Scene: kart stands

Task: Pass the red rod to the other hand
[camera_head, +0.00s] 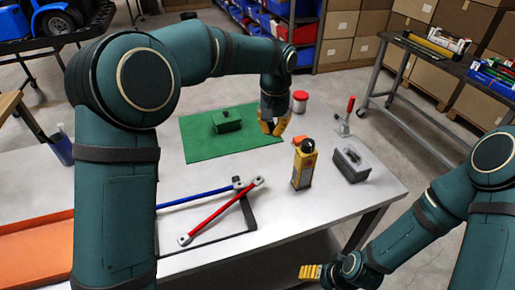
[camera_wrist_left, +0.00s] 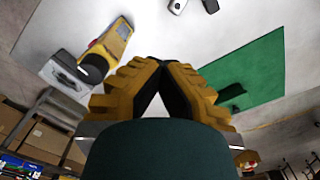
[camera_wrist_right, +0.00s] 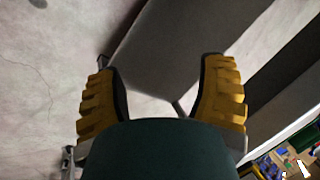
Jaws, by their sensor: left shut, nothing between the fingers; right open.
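The red rod (camera_head: 221,211) has grey ends and lies on the white table, slanting across a dark frame next to a blue rod (camera_head: 197,197). My left gripper (camera_head: 272,127) is shut and empty above the table, by the right edge of the green mat and well behind the rod. Its yellow fingers meet at the tips in the left wrist view (camera_wrist_left: 162,62). My right gripper (camera_head: 310,272) is low in front of the table's front edge, away from the rod. In the right wrist view (camera_wrist_right: 160,75) its fingers are wide apart with nothing between them.
The green mat (camera_head: 200,145) bears a green box (camera_head: 227,121). A yellow bottle-like object (camera_head: 304,165), a grey block (camera_head: 351,164), a red-handled clamp (camera_head: 346,115) and a red-lidded jar (camera_head: 300,101) stand at the right. An orange tray (camera_head: 38,245) is at left.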

